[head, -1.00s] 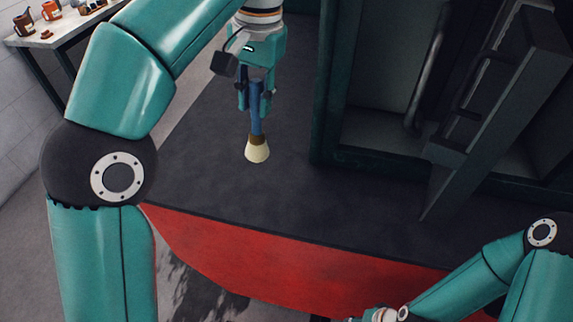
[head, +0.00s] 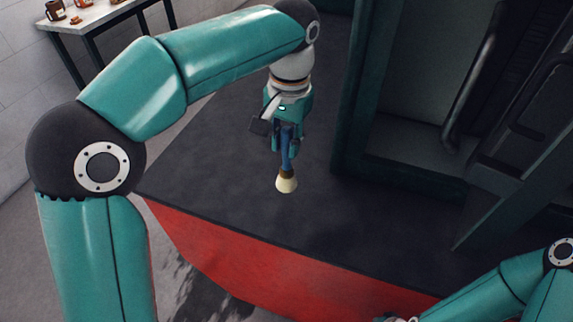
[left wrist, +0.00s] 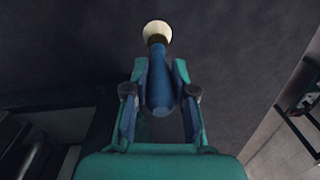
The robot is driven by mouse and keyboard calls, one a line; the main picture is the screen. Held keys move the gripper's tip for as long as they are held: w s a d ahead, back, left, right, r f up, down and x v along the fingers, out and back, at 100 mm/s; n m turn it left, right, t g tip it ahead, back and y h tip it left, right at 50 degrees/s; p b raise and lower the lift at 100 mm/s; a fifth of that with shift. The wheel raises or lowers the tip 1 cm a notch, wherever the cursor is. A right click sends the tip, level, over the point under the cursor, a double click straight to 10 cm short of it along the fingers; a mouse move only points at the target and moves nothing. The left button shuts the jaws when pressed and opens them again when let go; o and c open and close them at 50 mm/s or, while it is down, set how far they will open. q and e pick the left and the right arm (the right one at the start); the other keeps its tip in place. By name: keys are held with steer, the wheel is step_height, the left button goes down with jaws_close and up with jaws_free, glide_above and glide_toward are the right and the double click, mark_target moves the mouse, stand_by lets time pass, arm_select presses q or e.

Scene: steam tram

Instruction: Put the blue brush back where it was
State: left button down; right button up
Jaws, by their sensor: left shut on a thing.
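The blue brush (head: 286,160) has a blue handle, a brown collar and pale cream bristles. My left gripper (head: 285,143) is shut on its handle and holds it with the bristles pointing down over the dark platform (head: 215,180). I cannot tell whether the bristles touch the platform. In the left wrist view the brush (left wrist: 160,82) sits between the two fingertips of the left gripper (left wrist: 160,85), bristles away from the palm. My right arm is at the lower right of the head view; its gripper is not clearly seen.
A dark green cab frame (head: 352,100) with an opening stands to the right of the brush. The platform has a red side (head: 250,260) at its near edge. A table (head: 100,18) with mugs stands at the far left. The platform left of the brush is clear.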

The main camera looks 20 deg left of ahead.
mark_target(286, 163)
arm_select(q)
steer(key=shift+f, duration=2.75)
steer(key=c, duration=1)
jaws_free()
steer(key=shift+o, duration=0.2)
steer(key=r, duration=0.4)
steer(key=r+p, duration=0.1)
steer(key=r, duration=0.7)
steer(key=shift+d+p, duration=0.3)
